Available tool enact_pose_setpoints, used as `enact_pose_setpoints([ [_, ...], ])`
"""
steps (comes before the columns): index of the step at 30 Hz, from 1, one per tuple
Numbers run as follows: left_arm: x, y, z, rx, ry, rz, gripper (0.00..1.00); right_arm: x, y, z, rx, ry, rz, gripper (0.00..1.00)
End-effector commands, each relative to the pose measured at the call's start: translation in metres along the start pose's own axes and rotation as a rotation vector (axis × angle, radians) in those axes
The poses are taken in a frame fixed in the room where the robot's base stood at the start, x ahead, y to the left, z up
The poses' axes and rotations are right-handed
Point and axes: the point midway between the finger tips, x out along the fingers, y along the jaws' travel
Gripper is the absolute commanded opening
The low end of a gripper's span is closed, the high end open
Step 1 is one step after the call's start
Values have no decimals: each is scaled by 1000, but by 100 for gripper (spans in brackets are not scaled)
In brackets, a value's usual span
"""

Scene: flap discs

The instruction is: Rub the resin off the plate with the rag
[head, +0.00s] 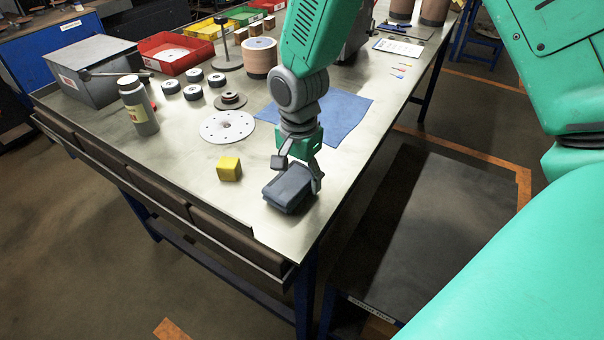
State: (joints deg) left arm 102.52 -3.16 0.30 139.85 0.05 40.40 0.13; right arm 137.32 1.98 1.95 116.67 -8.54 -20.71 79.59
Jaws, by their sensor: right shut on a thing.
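The plate is a round white disc with small holes (228,127), lying flat on the metal table. A small brownish mark shows near its centre; I cannot tell for sure if it is resin. My right gripper (297,176) is shut on a dark blue-grey folded rag (287,190) at the table's near right corner, right of and nearer than the plate. The rag is low over the table; I cannot tell if it touches it. My left gripper is not in view.
A yellow block (229,169) sits between plate and rag. A blue cloth (345,112) lies behind my gripper. A grey bottle (138,106), black wheels (193,92), a stack of small discs (230,100) and a red bin (172,54) stand further left. The table's right edge is close.

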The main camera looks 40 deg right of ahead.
Motion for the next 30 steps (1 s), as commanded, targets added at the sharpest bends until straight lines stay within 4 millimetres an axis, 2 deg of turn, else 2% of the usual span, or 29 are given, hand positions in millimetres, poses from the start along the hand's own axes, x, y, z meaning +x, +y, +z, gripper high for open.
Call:
enact_pose_setpoints([
  [18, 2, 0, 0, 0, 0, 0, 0, 10, 1, -3, 0, -4, 0, 36],
  [19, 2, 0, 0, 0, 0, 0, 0, 9, 1, -3, -1, -4, -1, 66],
  [30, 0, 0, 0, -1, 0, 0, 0, 7, 1, -2, -1, -3, -1, 66],
])
